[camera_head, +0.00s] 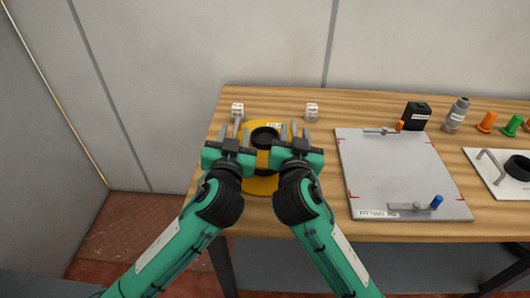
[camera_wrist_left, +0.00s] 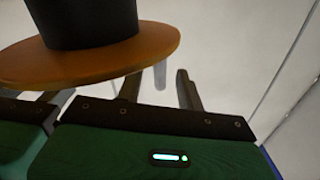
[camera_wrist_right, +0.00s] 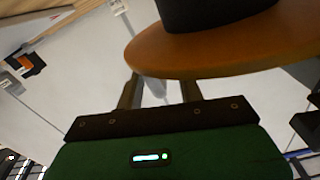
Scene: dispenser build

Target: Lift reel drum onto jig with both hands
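The reel drum (camera_head: 262,184) has a yellow-orange flange and a black core, and stands at the left end of the wooden table. Its flange (camera_wrist_left: 95,62) and core show close up in the left wrist view, and the flange (camera_wrist_right: 215,50) also in the right. My left gripper (camera_head: 236,133) is at the drum's left side and my right gripper (camera_head: 294,133) at its right side. Each has its fingers apart, with a pale upright piece visible between them and clear gaps beside it. A grey plate (camera_head: 395,170), its label partly readable as "FITTING", lies right of the drum; it looks like the jig.
Two small white blocks (camera_head: 237,109) (camera_head: 312,111) stand behind the drum. The plate carries clamps with an orange and a blue knob (camera_head: 437,202). A black box (camera_head: 416,116), grey bottle (camera_head: 456,114), orange and green pieces and a white handled panel (camera_head: 492,177) are further right.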

